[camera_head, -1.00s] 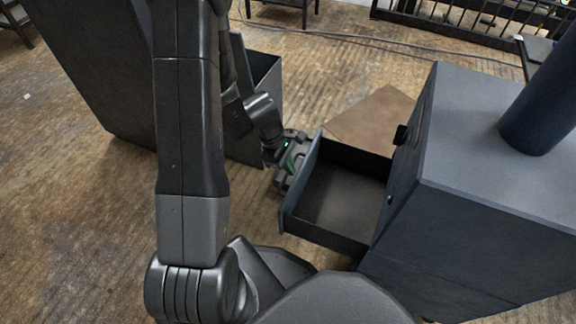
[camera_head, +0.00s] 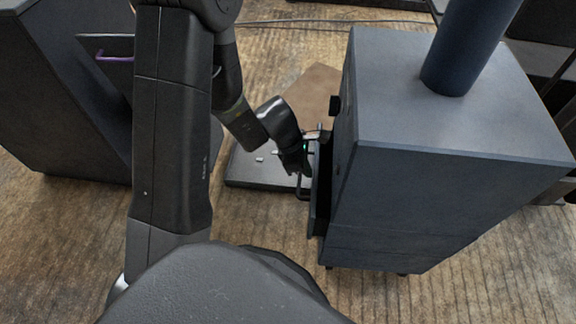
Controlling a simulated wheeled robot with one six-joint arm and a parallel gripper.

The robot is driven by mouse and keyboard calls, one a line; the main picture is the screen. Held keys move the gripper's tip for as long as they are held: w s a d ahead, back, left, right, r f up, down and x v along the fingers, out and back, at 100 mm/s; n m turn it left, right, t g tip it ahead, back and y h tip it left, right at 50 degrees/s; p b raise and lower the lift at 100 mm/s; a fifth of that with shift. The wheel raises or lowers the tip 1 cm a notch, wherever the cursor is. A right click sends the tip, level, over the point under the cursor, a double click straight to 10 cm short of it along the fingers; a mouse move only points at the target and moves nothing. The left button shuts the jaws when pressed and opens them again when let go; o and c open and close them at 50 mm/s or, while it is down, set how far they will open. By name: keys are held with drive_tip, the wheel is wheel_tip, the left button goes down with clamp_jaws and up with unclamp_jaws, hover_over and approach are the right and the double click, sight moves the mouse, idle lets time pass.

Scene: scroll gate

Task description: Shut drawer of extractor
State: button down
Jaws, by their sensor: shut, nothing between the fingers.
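The extractor (camera_head: 455,115) is a dark blue-grey box with a thick round pipe on top, at the right. Its drawer (camera_head: 319,205) shows low on the left side and sticks out only a little, with a dark gap behind its front panel. A bar handle (camera_head: 301,190) is on the drawer front. My gripper (camera_head: 304,172) is shut and empty, at the drawer front near the handle. My wrist partly hides the far end of the drawer, and I cannot tell whether the fingertips touch the panel.
A dark cabinet (camera_head: 55,110) with a purple handle (camera_head: 113,58) stands at the left. A low dark flat thing (camera_head: 245,172) lies on the floor left of the drawer. A brown panel (camera_head: 312,88) lies behind it. Wooden floor is clear in front of the extractor.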

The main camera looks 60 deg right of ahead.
drive_tip(key=shift+s+d, duration=0.3)
drive_tip(key=shift+s, duration=0.25)
drive_tip(key=shift+w, duration=0.1)
